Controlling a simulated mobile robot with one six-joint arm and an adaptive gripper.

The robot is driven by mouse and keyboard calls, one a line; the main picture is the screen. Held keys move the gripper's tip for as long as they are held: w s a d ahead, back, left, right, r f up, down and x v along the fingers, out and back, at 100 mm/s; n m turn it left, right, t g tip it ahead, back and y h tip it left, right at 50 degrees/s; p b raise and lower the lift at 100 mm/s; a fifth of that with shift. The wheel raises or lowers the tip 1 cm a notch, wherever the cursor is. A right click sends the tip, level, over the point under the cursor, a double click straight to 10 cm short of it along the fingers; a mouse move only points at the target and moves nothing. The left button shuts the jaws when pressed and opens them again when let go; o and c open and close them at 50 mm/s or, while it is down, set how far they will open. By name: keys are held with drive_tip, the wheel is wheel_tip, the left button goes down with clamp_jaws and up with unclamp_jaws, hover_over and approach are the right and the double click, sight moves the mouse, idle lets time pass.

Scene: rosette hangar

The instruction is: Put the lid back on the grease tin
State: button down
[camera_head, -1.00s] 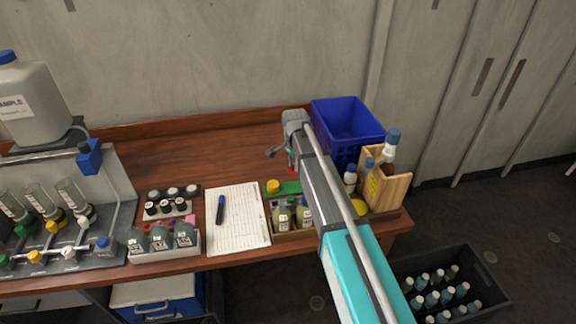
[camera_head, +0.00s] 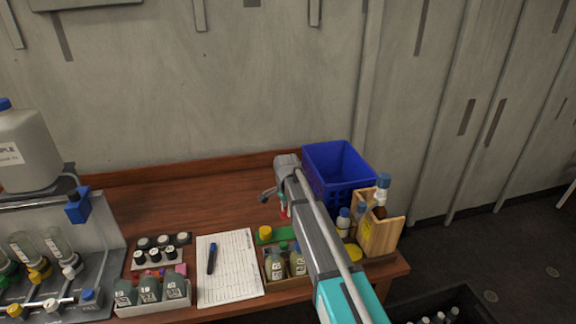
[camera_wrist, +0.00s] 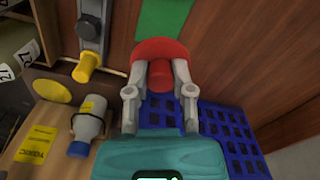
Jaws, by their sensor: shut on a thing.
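My gripper (camera_wrist: 160,88) is shut on the knob of a red round lid (camera_wrist: 160,48); in the head view a bit of the red lid (camera_head: 284,210) shows below the gripper, left of the blue crate. Whether the lid touches anything beneath it cannot be told. A yellow disc (camera_head: 354,254) lies near the desk's right front end, partly behind my arm. It also shows at the left of the wrist view (camera_wrist: 52,91), away from the lid. It may be the open grease tin, but I cannot tell.
A blue crate (camera_head: 338,165) stands at the back right. A wooden holder (camera_head: 383,235) with bottles is in front of it. A box of bottles (camera_head: 275,268), a green strip (camera_head: 272,237) and a clipboard sheet (camera_head: 228,265) lie left of my arm. The desk behind the sheet is clear.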

drive_tip(key=w+d+f+b, duration=0.1)
drive_tip(key=w+d, duration=0.1)
drive_tip(key=d, duration=0.6)
drive_tip(key=shift+w, duration=0.25)
drive_tip(key=shift+f, duration=0.2)
drive_tip(key=shift+a+f+b, duration=0.1)
drive_tip(key=shift+f+b, duration=2.9)
drive_tip(key=shift+b, duration=0.15)
drive_tip(key=shift+f, duration=0.15)
idle(0.4)
drive_tip(key=shift+c, duration=2)
unclamp_jaws()
drive_tip(key=o, duration=0.4)
